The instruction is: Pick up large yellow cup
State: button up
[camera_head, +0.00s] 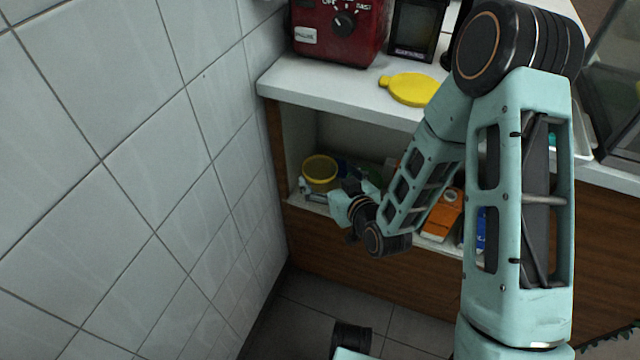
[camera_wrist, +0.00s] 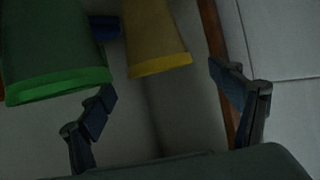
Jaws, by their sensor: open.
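A yellow cup (camera_head: 319,174) stands in the shelf compartment under the counter, at its left end. In the wrist view the yellow cup (camera_wrist: 155,38) shows top centre, cut off by the frame edge. My gripper (camera_head: 312,192) reaches into the compartment just in front of the cup. In the wrist view my gripper (camera_wrist: 160,84) is open, with its fingers spread to either side of the cup's lower picture end. No contact with the yellow cup is visible. I cannot tell the exact depth gap.
A green cup (camera_wrist: 55,60) is close beside the left finger. The compartment's wooden side edge (camera_wrist: 216,45) is near the right finger. An orange box (camera_head: 442,215) stands farther right on the shelf. A yellow flat object (camera_head: 410,90) and red machine (camera_head: 340,30) are on the counter (camera_head: 300,80).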

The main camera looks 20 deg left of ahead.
aim_at(314, 162)
jog(key=b+x, duration=0.1)
jog(key=x, duration=0.4)
jog(key=shift+w+a+f, duration=0.1)
jog(key=c, duration=1.1)
jog(key=shift+c, duration=0.2)
